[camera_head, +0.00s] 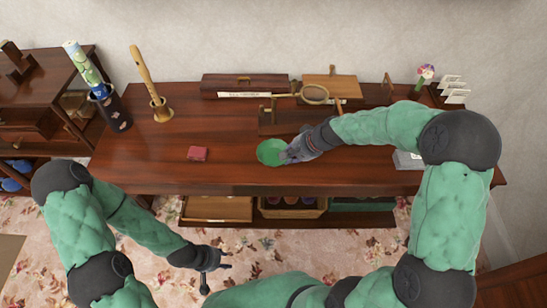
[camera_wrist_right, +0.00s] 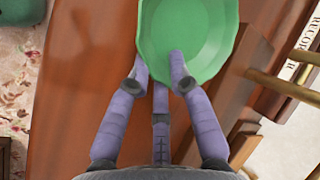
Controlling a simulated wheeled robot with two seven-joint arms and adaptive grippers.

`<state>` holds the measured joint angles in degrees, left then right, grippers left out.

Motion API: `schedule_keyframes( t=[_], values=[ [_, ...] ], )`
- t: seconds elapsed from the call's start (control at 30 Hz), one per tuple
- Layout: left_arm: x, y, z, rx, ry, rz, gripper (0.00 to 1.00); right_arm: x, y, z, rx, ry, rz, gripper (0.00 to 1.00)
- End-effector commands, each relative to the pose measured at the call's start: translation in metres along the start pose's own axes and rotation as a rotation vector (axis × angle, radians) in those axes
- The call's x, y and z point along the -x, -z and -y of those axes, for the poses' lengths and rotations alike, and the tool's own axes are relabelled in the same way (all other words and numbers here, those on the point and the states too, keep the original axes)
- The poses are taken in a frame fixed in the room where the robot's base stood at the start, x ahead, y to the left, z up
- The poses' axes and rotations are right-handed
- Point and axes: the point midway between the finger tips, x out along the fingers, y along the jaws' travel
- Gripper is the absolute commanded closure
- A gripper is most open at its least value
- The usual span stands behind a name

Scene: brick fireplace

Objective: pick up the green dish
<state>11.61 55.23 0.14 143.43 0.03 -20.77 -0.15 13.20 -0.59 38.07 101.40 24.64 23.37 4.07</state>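The green dish (camera_head: 269,152) is at the front middle of the wooden table. In the right wrist view the dish (camera_wrist_right: 188,28) fills the top centre, with its near rim at my fingers. My right gripper (camera_head: 287,156) is at the dish's right side in the head view. In the wrist view, two fingertips of the right gripper (camera_wrist_right: 160,72) overlap the dish near its rim, and the middle finger's end is hidden behind the rim. Whether they press on it is unclear. My left gripper (camera_head: 218,265) is open and empty over the floor in front of the table.
The table's front left is clear.

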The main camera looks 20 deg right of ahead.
Motion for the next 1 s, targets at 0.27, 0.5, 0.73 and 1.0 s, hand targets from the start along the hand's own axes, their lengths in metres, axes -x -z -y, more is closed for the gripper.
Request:
schedule_keyframes(
  t=[0.27, 0.5, 0.73, 1.0],
  values=[
    [-0.001, 0.000, 0.000, 0.000, 0.000, 0.000, 0.60, -0.004, 0.001, 0.001, 0.000, 0.001, -0.001, 0.82],
    [-0.001, 0.000, 0.000, 0.000, 0.000, 0.000, 0.60, -0.004, 0.001, 0.001, 0.000, 0.001, -0.002, 1.00],
    [-0.001, 0.000, 0.000, 0.000, 0.000, 0.000, 0.60, -0.003, 0.001, 0.001, 0.000, 0.001, -0.002, 1.00],
    [0.009, 0.000, -0.003, 0.000, 0.000, 0.000, 0.60, 0.014, 0.001, 0.012, 0.002, 0.002, -0.002, 1.00]
  ],
)
